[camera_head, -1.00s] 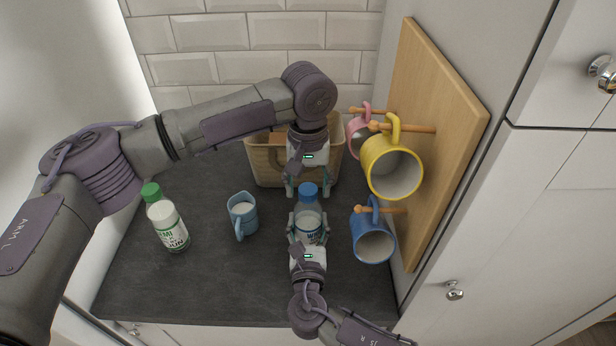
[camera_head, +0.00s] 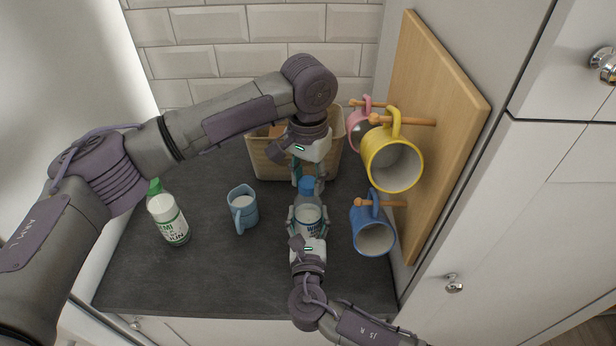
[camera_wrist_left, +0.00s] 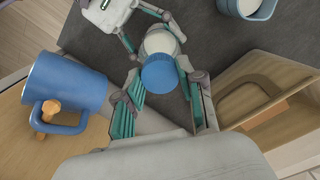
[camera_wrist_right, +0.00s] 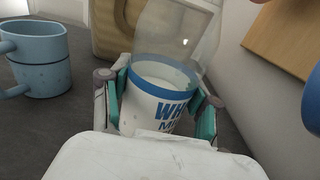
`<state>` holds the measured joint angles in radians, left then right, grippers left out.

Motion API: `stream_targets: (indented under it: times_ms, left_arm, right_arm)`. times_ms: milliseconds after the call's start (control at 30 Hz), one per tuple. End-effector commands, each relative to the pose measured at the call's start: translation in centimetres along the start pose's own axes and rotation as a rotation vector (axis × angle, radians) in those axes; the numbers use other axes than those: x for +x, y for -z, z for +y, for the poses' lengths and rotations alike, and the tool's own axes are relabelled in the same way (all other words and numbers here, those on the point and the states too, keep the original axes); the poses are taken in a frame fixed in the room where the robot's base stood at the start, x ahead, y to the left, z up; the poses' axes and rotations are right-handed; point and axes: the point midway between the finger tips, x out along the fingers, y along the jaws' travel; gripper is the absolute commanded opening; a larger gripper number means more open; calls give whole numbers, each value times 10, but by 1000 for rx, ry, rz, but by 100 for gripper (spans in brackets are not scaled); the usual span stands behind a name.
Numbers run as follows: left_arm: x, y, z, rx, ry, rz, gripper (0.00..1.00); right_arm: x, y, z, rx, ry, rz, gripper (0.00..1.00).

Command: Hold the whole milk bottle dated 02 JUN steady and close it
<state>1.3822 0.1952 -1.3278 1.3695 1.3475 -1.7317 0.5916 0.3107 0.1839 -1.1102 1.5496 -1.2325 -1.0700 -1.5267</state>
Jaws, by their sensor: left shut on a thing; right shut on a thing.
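The whole milk bottle (camera_head: 308,208) stands upright near the worktop's right side, with a blue-edged white label; its date is not readable. My right gripper (camera_head: 307,216) is shut around its body, and the blue "WH… MI…" lettering (camera_wrist_right: 172,110) shows between the fingers in the right wrist view. A blue cap (camera_head: 307,186) sits at the bottle's top, seen from above in the left wrist view (camera_wrist_left: 160,74). My left gripper (camera_head: 308,181) comes down from above and is shut on the cap. How far the cap is screwed on cannot be told.
A green-capped semi milk bottle (camera_head: 168,220) stands at left, beside my left arm. A light-blue mug (camera_head: 243,210) holds something white. A wooden bin (camera_head: 268,170) stands behind. Pink, yellow (camera_head: 392,165) and blue (camera_head: 373,236) mugs hang on a wooden rack (camera_head: 440,130) close at right.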

Motion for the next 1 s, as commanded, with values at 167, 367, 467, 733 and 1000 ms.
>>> stream_targets:
  times_ms: [167,367,467,733,1000]
  left_arm:
    - [0,0,0,385,-1,-1,0]
    - [0,0,0,738,0,0,0]
    - [0,0,0,724,1,0,0]
    - [0,0,0,722,1,0,68]
    - [-1,0,0,722,1,0,68]
  right_arm:
    - [0,0,0,1,1,-1,0]
    - [0,0,0,1,1,0,0]
    - [0,0,0,1,1,0,0]
    - [0,0,0,1,1,0,0]
    - [0,0,0,0,0,0,0]
